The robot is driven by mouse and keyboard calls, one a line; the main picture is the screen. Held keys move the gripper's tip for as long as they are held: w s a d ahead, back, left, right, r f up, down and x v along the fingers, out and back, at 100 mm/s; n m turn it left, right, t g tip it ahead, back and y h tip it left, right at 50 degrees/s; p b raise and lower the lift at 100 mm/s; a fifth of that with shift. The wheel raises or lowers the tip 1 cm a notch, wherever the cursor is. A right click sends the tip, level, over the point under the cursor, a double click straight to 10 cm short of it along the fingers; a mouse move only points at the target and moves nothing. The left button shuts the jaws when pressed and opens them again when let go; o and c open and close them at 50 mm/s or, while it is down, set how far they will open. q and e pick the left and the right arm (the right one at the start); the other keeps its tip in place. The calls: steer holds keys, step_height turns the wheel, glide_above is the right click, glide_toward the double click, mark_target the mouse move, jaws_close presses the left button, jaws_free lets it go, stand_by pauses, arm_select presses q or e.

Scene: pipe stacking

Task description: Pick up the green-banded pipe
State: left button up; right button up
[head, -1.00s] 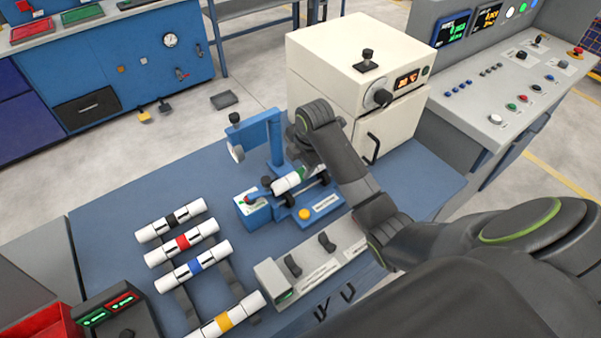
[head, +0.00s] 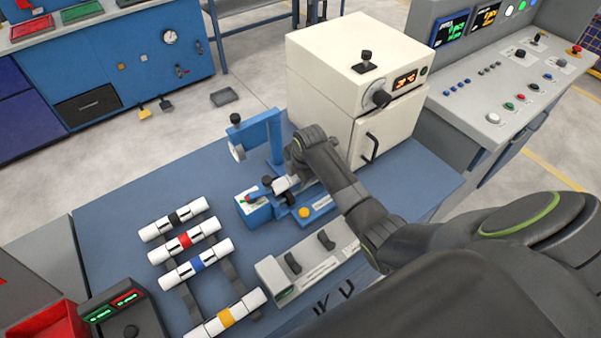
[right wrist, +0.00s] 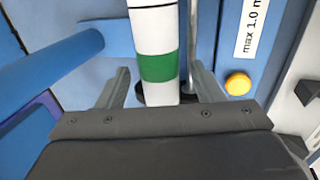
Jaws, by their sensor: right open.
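The green-banded pipe (right wrist: 159,68) is white with a green band and lies on the blue test fixture (head: 258,209). In the head view only its left end (head: 283,185) shows; my right arm hides the rest. My right gripper (right wrist: 158,80) is open, with one finger on each side of the pipe near the green band. Gaps show between the fingers and the pipe. In the head view the right gripper's fingers are hidden behind my arm. My left gripper is not in view.
Several white pipes with black (head: 180,216), red (head: 186,239), blue (head: 196,265) and yellow bands (head: 226,317) lie on a rack at left. A blue post (head: 274,138) with a gauge stands close to my gripper. A cream oven (head: 350,85) stands behind.

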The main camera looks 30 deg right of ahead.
steer(key=c, duration=1.1)
steer(key=shift+r, duration=0.15)
